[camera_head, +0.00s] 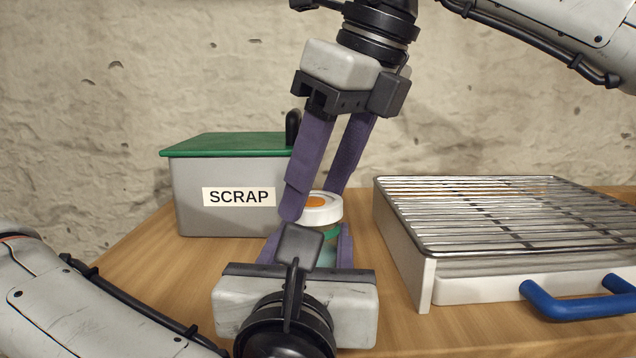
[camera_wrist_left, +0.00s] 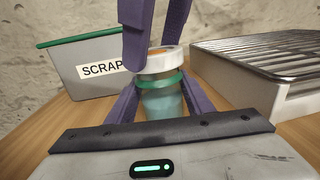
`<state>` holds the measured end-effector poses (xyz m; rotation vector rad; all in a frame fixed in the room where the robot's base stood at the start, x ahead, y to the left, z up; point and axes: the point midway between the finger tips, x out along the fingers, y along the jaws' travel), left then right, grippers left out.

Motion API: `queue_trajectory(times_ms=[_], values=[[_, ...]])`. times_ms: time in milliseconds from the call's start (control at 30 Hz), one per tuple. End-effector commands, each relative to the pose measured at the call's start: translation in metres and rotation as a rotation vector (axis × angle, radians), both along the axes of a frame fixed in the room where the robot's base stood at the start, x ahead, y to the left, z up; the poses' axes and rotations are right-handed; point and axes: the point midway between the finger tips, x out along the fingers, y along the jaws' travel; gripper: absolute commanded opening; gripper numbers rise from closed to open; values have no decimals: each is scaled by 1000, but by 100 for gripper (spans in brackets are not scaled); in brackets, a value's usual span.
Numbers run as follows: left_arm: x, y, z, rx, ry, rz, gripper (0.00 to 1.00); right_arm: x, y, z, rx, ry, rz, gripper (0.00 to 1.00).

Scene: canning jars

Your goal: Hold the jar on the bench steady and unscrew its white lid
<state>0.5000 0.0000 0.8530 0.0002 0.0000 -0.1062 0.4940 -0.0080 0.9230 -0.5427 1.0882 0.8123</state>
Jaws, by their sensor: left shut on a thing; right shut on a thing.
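The jar stands upright on the wooden bench, with bluish glass and a green band below its neck; in the left wrist view its body (camera_wrist_left: 160,102) shows between my left fingers. Its white lid (camera_head: 322,212) has an orange spot on top, and it also shows in the left wrist view (camera_wrist_left: 172,58). My left gripper (camera_head: 305,240) is low and shut on the jar's body. My right gripper (camera_head: 312,205) comes down from above and is shut on the white lid. In the head view my left gripper hides most of the jar.
A grey bin marked SCRAP with a green lid (camera_head: 232,142) stands behind on the left. A white tray with a wire rack (camera_head: 510,210) and a blue handle (camera_head: 575,305) stands close on the right. Bare bench (camera_head: 140,265) shows at the left. A stone wall is behind.

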Motion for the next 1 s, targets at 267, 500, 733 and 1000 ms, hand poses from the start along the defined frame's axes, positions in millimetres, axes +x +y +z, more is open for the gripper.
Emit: queue_trajectory(times_ms=[267, 500, 733, 1000], values=[[0, 0, -1, 1, 2, -1, 20, 0, 0, 0, 1, 3, 30, 26], [0, 0, -1, 1, 2, -1, 20, 3, -1, -1, 4, 5, 304, 26], [0, 0, -1, 1, 2, -1, 20, 3, -1, 0, -1, 1, 402, 26], [0, 0, -1, 1, 2, -1, 20, 4, -1, 0, 1, 3, 435, 26]])
